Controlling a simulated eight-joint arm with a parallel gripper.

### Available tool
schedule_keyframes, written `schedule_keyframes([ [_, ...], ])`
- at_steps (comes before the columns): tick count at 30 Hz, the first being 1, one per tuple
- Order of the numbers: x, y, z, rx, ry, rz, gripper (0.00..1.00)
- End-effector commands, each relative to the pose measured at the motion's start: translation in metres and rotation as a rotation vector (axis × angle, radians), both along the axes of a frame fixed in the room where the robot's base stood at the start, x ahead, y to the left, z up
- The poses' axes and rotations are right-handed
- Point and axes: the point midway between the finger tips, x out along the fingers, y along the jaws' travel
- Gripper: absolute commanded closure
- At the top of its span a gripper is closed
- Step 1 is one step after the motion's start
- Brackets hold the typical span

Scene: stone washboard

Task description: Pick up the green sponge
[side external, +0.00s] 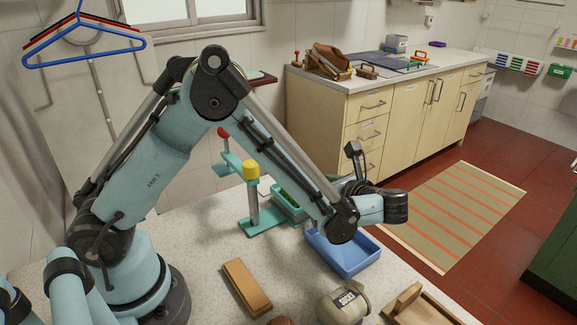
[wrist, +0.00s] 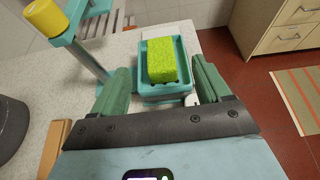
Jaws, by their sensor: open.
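The green sponge (wrist: 162,60) lies in a teal tray (wrist: 187,84) on the speckled counter, in the upper middle of the wrist view. Nothing is held. In the side view the fingers are hidden behind the wrist.
A teal stand with a yellow knob (side external: 251,170) rises left of the tray. A blue tray (side external: 345,250) lies right of it. A striped rug (side external: 455,213) covers the floor beyond the counter.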

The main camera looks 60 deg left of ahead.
Motion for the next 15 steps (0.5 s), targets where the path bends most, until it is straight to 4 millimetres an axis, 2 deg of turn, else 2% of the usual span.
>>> schedule_keyframes([
  [5,-0.001,0.007,-0.005,0.018,0.017,0.002,0.23],
  [15,-0.001,0.043,-0.020,0.015,0.016,0.003,0.23],
])
